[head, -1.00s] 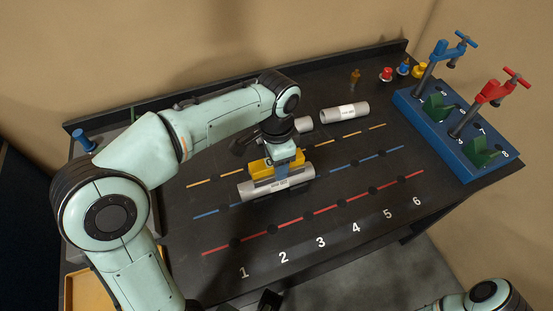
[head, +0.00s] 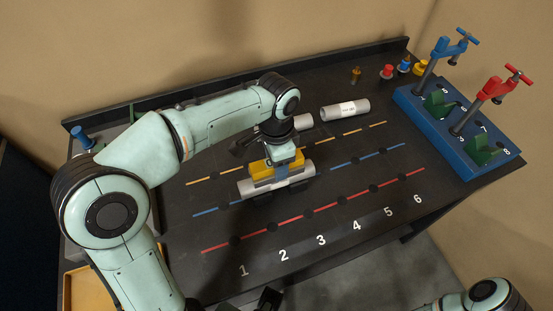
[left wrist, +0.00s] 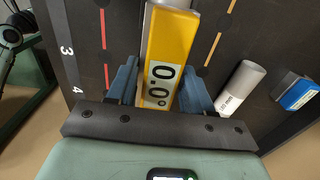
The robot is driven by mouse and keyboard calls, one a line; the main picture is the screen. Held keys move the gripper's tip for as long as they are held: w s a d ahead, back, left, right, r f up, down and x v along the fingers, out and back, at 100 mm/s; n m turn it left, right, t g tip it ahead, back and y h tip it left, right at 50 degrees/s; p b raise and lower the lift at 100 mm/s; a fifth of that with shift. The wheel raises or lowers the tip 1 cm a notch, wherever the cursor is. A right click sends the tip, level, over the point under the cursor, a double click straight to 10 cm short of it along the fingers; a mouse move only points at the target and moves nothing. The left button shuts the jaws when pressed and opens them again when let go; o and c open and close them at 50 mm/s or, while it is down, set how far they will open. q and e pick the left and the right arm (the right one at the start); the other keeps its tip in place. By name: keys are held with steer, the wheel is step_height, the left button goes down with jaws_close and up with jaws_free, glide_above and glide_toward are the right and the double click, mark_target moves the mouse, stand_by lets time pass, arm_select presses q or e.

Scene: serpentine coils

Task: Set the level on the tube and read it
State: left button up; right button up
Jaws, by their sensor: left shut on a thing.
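The yellow level (head: 262,170) lies lengthwise along the top of a grey tube (head: 247,190) on the dark table. My left gripper (head: 283,172) is above the tube with its blue fingers shut on the level's sides. In the left wrist view the level (left wrist: 172,45) stands between the fingers (left wrist: 160,92), and its display (left wrist: 162,84) reads 0.0°. The tube's end (left wrist: 172,3) shows just past the level. The gripper hides part of the level and tube in the head view. My right arm shows at the lower right; its jaws cannot be made out.
Two more tubes lie behind, a labelled one (head: 345,110) and a partly hidden one (head: 303,122). A blue fixture block (head: 440,135) with blue and red clamps stands at the right. Several small coloured pieces stand at the back. The table's numbered front right is clear.

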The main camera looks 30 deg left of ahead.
arm_select(q)
steer(key=shift+f, duration=0.45)
steer(key=shift+f+b, duration=0.4)
steer(key=shift+f, duration=0.05)
steer(key=o, duration=1.2)
steer(key=shift+o, duration=0.2)
step_height(320, 180, up, 14)
steer(key=p, duration=0.3)
steer(key=shift+f, duration=0.25)
